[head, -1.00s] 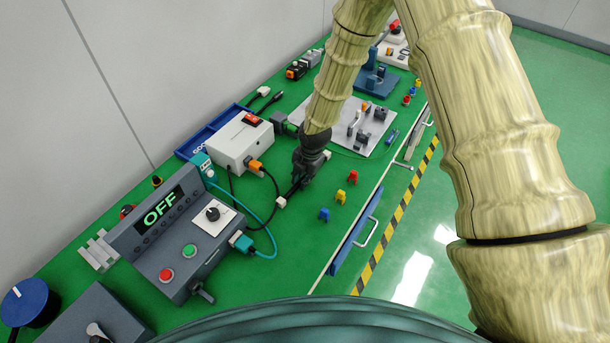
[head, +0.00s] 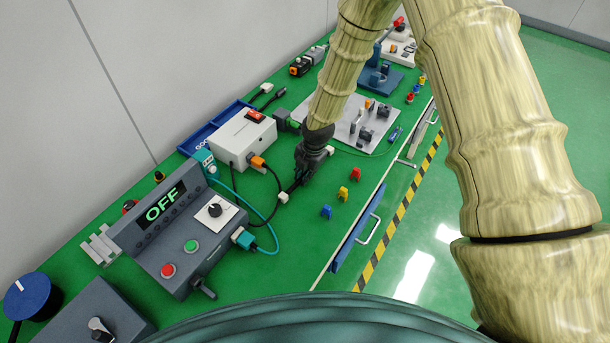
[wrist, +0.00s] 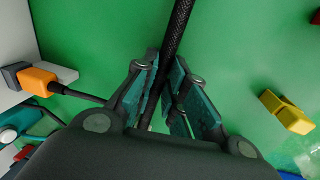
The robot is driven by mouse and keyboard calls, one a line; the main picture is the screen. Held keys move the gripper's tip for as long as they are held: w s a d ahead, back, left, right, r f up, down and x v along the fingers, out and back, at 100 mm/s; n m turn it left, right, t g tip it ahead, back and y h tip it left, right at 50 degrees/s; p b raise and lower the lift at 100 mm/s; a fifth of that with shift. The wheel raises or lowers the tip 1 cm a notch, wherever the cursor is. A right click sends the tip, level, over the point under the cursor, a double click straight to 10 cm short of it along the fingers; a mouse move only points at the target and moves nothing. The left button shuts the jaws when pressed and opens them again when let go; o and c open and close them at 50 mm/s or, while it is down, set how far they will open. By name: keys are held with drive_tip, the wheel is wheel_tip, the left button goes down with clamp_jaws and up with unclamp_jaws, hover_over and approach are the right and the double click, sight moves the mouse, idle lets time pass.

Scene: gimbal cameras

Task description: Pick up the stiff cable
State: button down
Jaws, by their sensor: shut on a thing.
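The stiff cable is the black braided cable (wrist: 176,32) in the wrist view. It runs from the top edge down between the finger pads of my gripper (wrist: 167,95). The pads are closed on it, one on each side. In the head view my gripper (head: 303,178) is low over the green bench, just right of the white box with the red switch. The gripper hides most of the cable there. A white connector (head: 282,197) shows just below the gripper at the end of a dark lead.
The white box (head: 243,140) has an orange plug (head: 257,162) and thin black lead close to the gripper. A grey control unit (head: 190,235) showing OFF stands lower left. Blue, yellow and red clips (head: 343,193) stand to the right. A grey plate with fixtures (head: 352,130) lies behind.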

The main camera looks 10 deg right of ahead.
drive_tip(key=shift+r+b, duration=0.4)
drive_tip(key=shift+r, duration=0.3)
drive_tip(key=s+a+r+b, duration=0.1)
drive_tip(key=s, duration=0.4)
drive_tip(key=s+a+b, duration=0.1)
drive_tip(key=s+b, duration=0.1)
drive_tip(key=s, duration=0.3)
drive_tip(key=s+a+r+b, duration=0.1)
drive_tip(key=s+a+b, duration=0.1)
drive_tip(key=s, duration=0.2)
drive_tip(key=shift+s+r, duration=0.35)
drive_tip(key=shift+s, duration=0.05)
drive_tip(key=shift+s+r, duration=0.1)
drive_tip(key=shift+s, duration=0.25)
drive_tip(key=c, duration=2.2)
unclamp_jaws()
clamp_jaws()
